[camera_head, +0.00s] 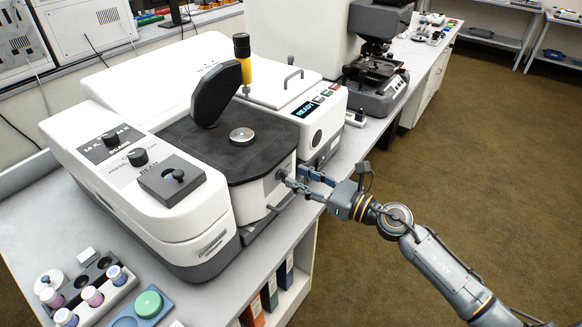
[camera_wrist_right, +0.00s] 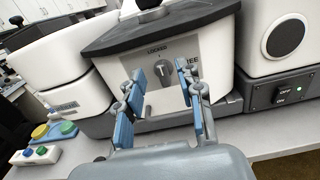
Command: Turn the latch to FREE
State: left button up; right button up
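The latch is a dark round knob (camera_wrist_right: 163,71) on the white front face of the infrared microscope (camera_head: 200,220). In the right wrist view, LOCKED is printed above the knob and a partly hidden label ending in "EE" is at its right. A pale mark on the knob seems to point up toward LOCKED. My right gripper (camera_wrist_right: 163,90) is open and empty, with one blue-padded finger on each side of the knob's line. In the head view the gripper (camera_head: 306,183) is close in front of the latch (camera_head: 282,174); contact cannot be told. My left gripper is not in view.
The black stage (camera_head: 205,145) with a metal disc (camera_head: 242,136) lies above the latch. A white unit (camera_head: 318,120) reading READY stands to its right. Vials (camera_head: 92,296) and a green-capped item (camera_head: 148,303) are at the front left. The floor at right is clear.

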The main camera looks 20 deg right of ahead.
aim_at(288, 173)
jog(key=shift+x, duration=1.2)
jog(key=shift+w+a, duration=0.3)
jog(key=shift+w, duration=0.05)
grip_shut()
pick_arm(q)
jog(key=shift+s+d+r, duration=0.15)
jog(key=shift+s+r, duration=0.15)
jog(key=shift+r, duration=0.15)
